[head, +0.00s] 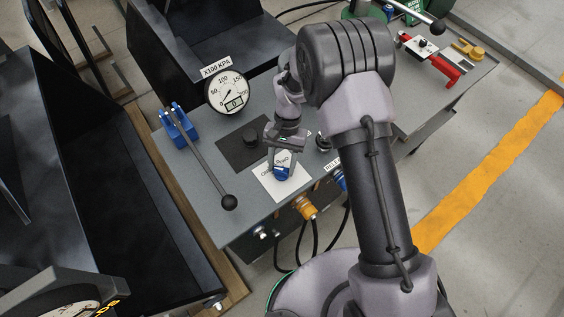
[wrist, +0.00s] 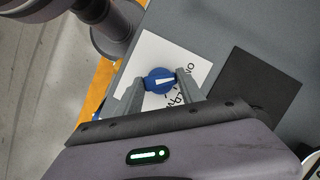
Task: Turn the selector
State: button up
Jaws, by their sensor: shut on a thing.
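The selector is a round blue knob with a white pointer mark (wrist: 159,81), set on a white label plate (wrist: 150,52) with black lettering. In the head view the selector (head: 281,172) sits near the front edge of the grey bench, on the same white plate (head: 270,186). My gripper (wrist: 158,86) is over the knob with one finger on each side, shut on it. In the wrist view the white pointer lies nearly level, toward the right finger. The fingers and arm hide part of the plate's lettering.
A black plate with a knob (head: 251,138) lies left of the selector. A gauge (head: 227,91) and a long ball-ended lever (head: 205,172) on a blue base stand farther left. Orange and blue couplers with hoses (head: 305,208) are on the bench front. A red device (head: 432,62) is at right.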

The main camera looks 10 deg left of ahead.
jog(key=shift+n, duration=0.6)
jog(key=o, duration=1.4)
jog(key=shift+c, duration=0.2)
jog(key=shift+r, duration=0.1)
jog(key=p+v, duration=0.4)
jog(key=v, duration=1.3)
jog(key=shift+a+p, duration=0.35)
jog(key=shift+p, duration=0.05)
jog(key=shift+r, duration=0.15)
